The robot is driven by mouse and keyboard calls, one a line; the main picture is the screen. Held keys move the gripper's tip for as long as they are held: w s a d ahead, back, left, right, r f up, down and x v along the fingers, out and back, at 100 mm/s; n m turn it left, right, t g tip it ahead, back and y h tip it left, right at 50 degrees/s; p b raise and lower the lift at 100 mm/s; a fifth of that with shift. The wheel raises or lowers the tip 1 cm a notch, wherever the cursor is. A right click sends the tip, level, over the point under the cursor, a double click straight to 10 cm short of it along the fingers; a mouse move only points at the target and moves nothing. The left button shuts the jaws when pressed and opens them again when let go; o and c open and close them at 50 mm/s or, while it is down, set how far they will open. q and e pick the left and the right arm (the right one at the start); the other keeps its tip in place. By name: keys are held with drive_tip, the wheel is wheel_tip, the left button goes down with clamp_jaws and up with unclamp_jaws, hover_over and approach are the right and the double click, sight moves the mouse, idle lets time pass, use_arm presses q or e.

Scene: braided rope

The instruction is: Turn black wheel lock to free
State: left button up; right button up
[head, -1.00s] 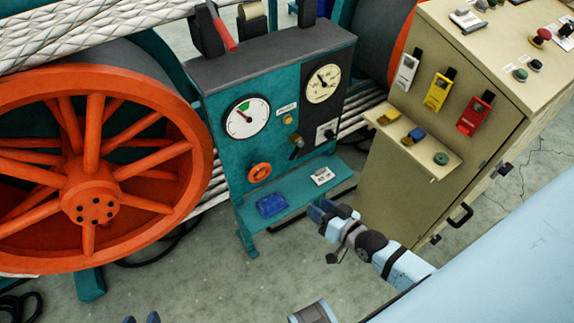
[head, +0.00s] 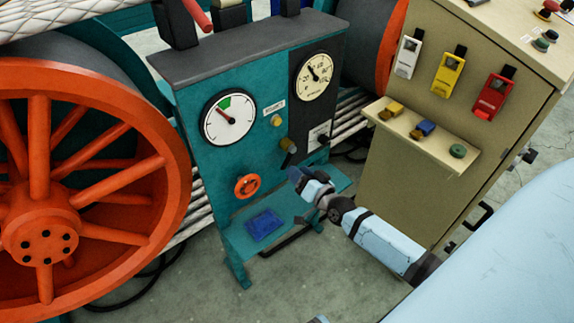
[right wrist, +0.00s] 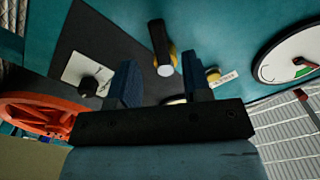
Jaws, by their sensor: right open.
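On the teal panel, a black-handled lever on a brass base (head: 288,147) sticks out; its round end faces the camera in the right wrist view (right wrist: 163,50). A white plate with a black knob (right wrist: 88,82) is on the dark strip beside it, partly visible in the head view (head: 319,134). I cannot tell which is the wheel lock; no setting text is readable. My right gripper (head: 302,178) is open and empty, just below and in front of the lever. In the right wrist view its fingers (right wrist: 162,82) stand either side of the lever's line, apart from it. My left gripper is not in view.
A small orange handwheel (head: 247,186) is left of the lever. A teal shelf (head: 238,238) with a blue tray (head: 263,224) juts out below. The large orange wheel (head: 85,235) stands left; a beige cabinet (head: 410,180) with a ledge of knobs stands right.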

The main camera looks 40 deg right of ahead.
sight(287, 163)
drive_tip(key=w, duration=0.5)
drive_tip(key=shift+a+b, duration=0.2)
drive_tip(key=shift+b, duration=0.2)
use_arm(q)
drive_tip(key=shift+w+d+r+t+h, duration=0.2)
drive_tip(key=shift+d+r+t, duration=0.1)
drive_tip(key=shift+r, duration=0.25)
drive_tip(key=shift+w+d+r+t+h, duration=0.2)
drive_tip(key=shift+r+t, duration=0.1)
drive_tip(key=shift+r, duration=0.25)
use_arm(e)
drive_tip(key=shift+w, duration=0.2)
clamp_jaws()
